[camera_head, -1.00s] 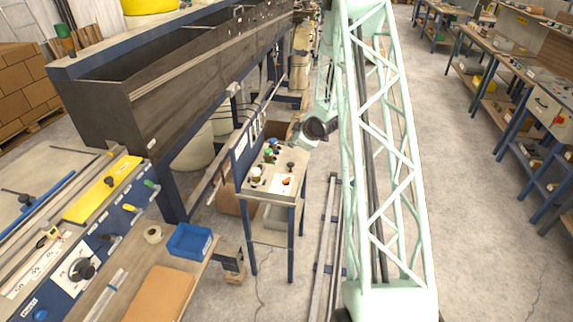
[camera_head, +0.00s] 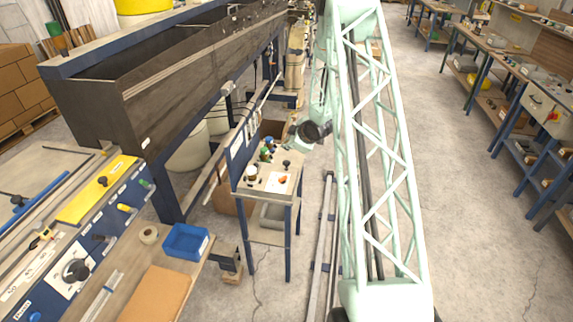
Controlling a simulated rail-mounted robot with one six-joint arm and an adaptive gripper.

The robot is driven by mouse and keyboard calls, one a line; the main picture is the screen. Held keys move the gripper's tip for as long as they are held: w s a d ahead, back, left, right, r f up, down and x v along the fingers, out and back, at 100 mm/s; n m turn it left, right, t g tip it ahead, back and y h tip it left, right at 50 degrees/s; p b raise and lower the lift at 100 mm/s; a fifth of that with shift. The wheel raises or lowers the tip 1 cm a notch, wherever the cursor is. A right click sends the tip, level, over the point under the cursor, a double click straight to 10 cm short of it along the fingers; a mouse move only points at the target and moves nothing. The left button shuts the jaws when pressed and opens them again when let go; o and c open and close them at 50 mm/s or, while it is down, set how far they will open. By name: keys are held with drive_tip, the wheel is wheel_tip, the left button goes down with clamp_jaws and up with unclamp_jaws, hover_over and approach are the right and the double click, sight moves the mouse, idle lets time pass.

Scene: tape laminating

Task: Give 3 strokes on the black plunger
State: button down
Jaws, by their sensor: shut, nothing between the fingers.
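A small dark knob on a short stem, which looks like the black plunger (camera_head: 286,163), stands upright on the top of the small blue-legged table (camera_head: 262,187). My pale green arm comes from behind my lattice column. A dark round part of its wrist is above and behind the table's back right side. I cannot make out my gripper's fingers there. A gap shows between the visible end of the arm and the knob.
The small table also bears a white-topped part (camera_head: 251,172), green-topped parts (camera_head: 265,155) and a white card with an orange mark (camera_head: 280,182). A long dark trough (camera_head: 170,85) runs behind it. A blue bin (camera_head: 186,241) sits on the front-left bench.

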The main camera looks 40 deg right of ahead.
sight(286, 163)
drive_tip(key=shift+f+b, duration=0.7)
drive_tip(key=shift+f, duration=1.3)
drive_tip(key=shift+f+b, duration=0.95)
drive_tip(key=shift+f, duration=0.15)
